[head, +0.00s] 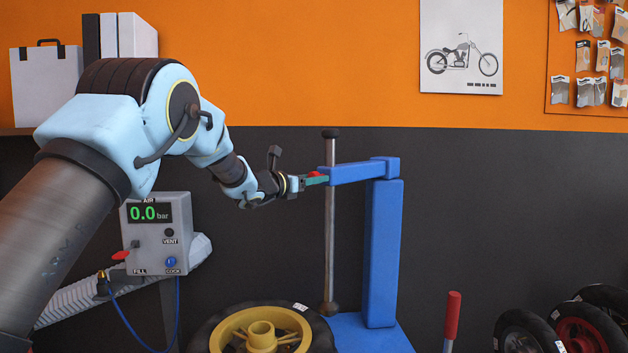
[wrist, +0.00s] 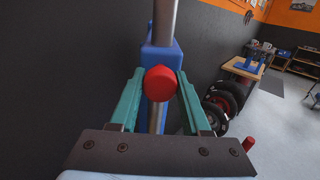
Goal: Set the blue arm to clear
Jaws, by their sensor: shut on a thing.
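The blue arm (head: 352,173) reaches level to the left from the top of an upright blue column (head: 383,250). It shows in the wrist view as a blue block (wrist: 160,62) behind a red knob. The red knob (wrist: 159,83) is at the arm's left end and is partly visible in the head view (head: 316,174). My gripper (head: 315,181) is at that end, with its teal fingers shut on the red knob, one on each side. A steel rod (head: 330,235) stands upright through the arm's end.
A tyre on a yellow wheel (head: 262,331) lies below the arm. A grey air box (head: 158,235) reading 0.0 bar stands at left. A red-handled lever (head: 452,314) stands at right, near several wheels (head: 585,325). The dark wall is behind.

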